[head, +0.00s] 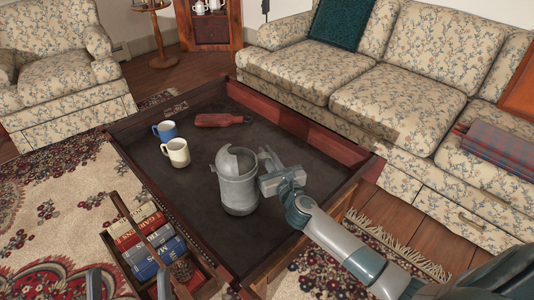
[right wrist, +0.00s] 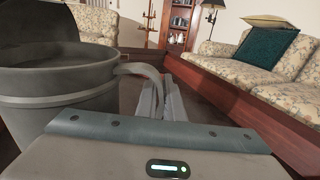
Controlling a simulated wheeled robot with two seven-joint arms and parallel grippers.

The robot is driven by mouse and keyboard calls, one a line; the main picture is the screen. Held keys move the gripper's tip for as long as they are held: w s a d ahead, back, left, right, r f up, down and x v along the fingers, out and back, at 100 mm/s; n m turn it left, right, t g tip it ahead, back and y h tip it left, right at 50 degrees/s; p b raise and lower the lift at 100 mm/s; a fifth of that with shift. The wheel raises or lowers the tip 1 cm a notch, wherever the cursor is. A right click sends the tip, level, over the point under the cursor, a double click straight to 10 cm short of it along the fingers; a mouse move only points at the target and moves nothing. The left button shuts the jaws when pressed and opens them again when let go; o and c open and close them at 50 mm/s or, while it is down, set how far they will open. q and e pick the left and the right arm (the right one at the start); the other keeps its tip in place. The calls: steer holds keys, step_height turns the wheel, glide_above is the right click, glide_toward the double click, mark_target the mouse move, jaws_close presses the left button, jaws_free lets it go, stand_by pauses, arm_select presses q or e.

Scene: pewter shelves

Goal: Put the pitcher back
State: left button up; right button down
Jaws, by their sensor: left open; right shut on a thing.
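The grey pitcher (head: 238,188) is upright over the dark top of the low wooden table. A curved lid or spout piece rises at its top. I cannot tell whether its base touches the table. In the right wrist view the pitcher (right wrist: 60,105) fills the left side, with its handle reaching toward the jaws. My right gripper (head: 268,165) is shut on the pitcher's handle, on the pitcher's right side; its jaws also show in the right wrist view (right wrist: 170,100). My left gripper (head: 130,286) is open and empty at the bottom left edge, only its finger ends showing.
On the table (head: 205,240) are a blue mug (head: 167,131), a cream mug (head: 178,152) and a red object (head: 218,120). A wooden caddy of books (head: 150,240) sits at the front left. A raised rim edges the table. A floral sofa (head: 405,100) stands to the right.

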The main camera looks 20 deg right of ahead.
steer(key=shift+r, duration=0.1)
arm_select(q)
steer(key=shift+r, duration=0.15)
arm_select(e)
steer(key=c, duration=1.9)
jaws_free()
steer(key=shift+o, duration=0.2)
arm_select(q)
steer(key=shift+w+d+f+g+y+p, duration=0.15)
steer(key=shift+d+f+g+p, duration=0.1)
steer(key=shift+f+g, duration=0.4)
steer(key=shift+w+d+f+g+y+p, duration=0.1)
steer(key=shift+w+d+f+g+p, duration=0.2)
steer(key=shift+f, duration=0.5)
steer(key=shift+d+f+g+y+p, duration=0.1)
steer(key=shift+f+g+p, duration=0.15)
steer(key=shift+f+g, duration=0.4)
arm_select(e)
steer(key=s, duration=1.2)
steer(key=shift+a, duration=0.25)
arm_select(q)
steer(key=shift+f, duration=0.1)
